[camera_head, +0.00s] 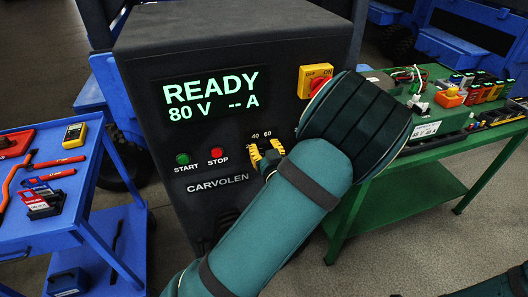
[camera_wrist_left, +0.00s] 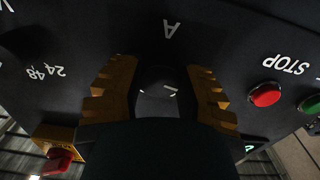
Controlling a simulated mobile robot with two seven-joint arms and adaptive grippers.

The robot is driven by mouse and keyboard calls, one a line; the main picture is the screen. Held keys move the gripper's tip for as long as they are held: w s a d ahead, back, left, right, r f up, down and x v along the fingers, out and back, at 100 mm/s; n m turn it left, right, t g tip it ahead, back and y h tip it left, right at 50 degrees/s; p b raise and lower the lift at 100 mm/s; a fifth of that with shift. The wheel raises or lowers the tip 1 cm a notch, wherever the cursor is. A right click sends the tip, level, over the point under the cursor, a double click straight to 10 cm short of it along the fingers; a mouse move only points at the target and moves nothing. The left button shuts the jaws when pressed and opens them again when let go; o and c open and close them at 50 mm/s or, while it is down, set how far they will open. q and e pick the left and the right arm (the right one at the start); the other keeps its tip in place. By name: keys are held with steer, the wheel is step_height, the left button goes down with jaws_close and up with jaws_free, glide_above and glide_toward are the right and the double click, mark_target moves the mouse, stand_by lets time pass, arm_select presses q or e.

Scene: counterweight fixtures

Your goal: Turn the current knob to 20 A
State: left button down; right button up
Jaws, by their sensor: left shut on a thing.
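The dark charger cabinet (camera_head: 185,52) shows "READY 80 V -- A" in green on its display (camera_head: 210,95). My left gripper (camera_head: 266,156) has its yellow fingers at the current knob, under the printed 40 and 60. In the left wrist view the gripper (camera_wrist_left: 157,95) is shut on the dark round current knob (camera_wrist_left: 158,80), one finger on each side. A short pale mark shows on the knob, and a white letter A is printed beyond it. The knob is mostly hidden in the head view, so its exact setting cannot be read. My right gripper is not in view.
A green START button (camera_head: 182,158) and red STOP button (camera_head: 216,153) sit left of the gripper. A red switch on a yellow plate (camera_head: 314,72) is above right. Blue cart (camera_head: 75,185) with tools stands left, green table (camera_head: 430,165) with parts right.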

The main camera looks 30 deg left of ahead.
arm_select(q)
steer(key=shift+n+b, duration=0.35)
steer(key=shift+n, duration=0.85)
steer(key=c, duration=0.5)
jaws_free()
steer(key=shift+f, duration=0.1)
steer(key=v, duration=1.2)
